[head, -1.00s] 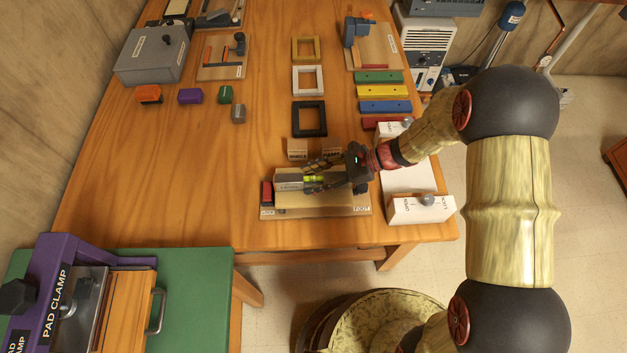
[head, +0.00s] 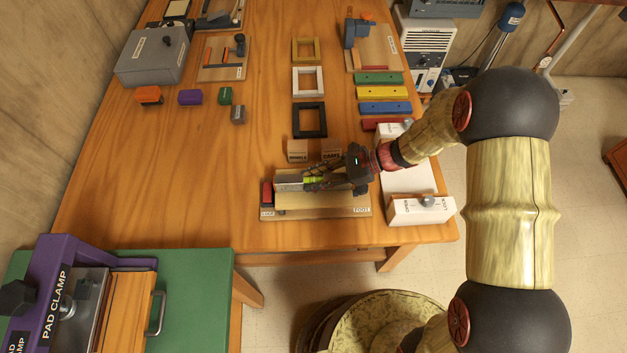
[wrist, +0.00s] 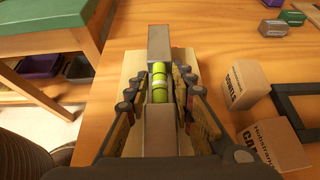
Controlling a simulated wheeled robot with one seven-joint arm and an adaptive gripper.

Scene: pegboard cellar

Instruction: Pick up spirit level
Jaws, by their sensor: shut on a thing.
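The spirit level is a grey bar with a yellow-green vial. In the head view the spirit level (head: 289,180) lies along the wooden board (head: 315,212) near the table's front edge. In the wrist view the spirit level (wrist: 159,45) runs straight away between my fingers, with its vial in the middle. My gripper (head: 316,178) is shut on the level around the vial; it also shows in the wrist view (wrist: 160,84). Part of the level is hidden by my fingers. I cannot tell whether it is clear of the board.
Two small cardboard boxes (head: 297,151) stand just behind the board. A black frame (head: 309,120) lies farther back. A white block with a knob (head: 420,210) is at the right. A red block (head: 267,193) sits at the board's left end. The table's left middle is clear.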

